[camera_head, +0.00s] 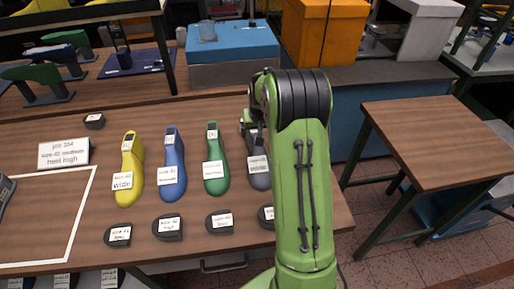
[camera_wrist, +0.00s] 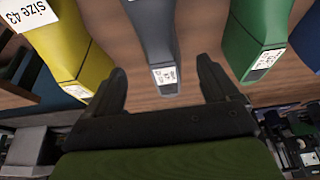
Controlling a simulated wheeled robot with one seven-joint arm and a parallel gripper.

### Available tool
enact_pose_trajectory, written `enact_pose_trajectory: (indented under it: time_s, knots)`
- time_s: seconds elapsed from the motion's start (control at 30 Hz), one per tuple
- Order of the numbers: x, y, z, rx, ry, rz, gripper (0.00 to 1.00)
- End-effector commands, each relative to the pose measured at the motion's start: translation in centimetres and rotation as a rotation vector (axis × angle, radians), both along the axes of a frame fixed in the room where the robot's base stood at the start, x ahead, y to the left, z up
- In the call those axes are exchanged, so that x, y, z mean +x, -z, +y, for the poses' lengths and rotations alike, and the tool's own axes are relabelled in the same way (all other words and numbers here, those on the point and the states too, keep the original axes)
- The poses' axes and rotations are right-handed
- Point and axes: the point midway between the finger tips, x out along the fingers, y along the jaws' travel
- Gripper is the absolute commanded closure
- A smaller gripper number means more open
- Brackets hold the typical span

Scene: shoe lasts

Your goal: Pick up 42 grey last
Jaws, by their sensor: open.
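The grey last (camera_head: 261,181) stands at the right end of the visible row on the table, partly hidden by my arm. Its label is too small to read in the head view. In the wrist view the grey last (camera_wrist: 156,30) comes down from the top between my fingers, with a small white tag at its near end. My gripper (camera_wrist: 161,68) is open, one finger on each side of that end, with no visible contact. In the head view my gripper (camera_head: 250,125) is at the far end of the grey last, largely hidden by my arm.
Green (camera_head: 215,160), blue (camera_head: 171,165) and yellow (camera_head: 130,168) lasts stand to its left. In the wrist view, a yellow last labelled size 43 (camera_wrist: 70,45) and a green last (camera_wrist: 255,35) flank it closely. Dark labelled blocks (camera_head: 168,229) line the front.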

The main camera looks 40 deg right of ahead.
Motion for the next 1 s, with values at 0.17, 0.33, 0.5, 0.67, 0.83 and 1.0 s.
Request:
enact_pose_trajectory:
  time_s: [0.17,0.33,0.5,0.67,0.83,1.0]
  knots:
    - [0.9,2.1,-0.3,0.001,-0.002,-0.001,0.13]
    - [2.1,5.0,-0.9,0.002,-0.001,0.000,0.13]
    - [2.7,6.4,-1.2,0.000,0.000,-0.002,0.13]
    - [2.7,6.4,-1.2,0.000,0.000,-0.002,0.13]
    - [2.7,6.4,-1.2,0.000,-0.001,-0.002,0.37]
    - [2.7,6.4,-1.2,0.000,-0.001,-0.001,0.63]
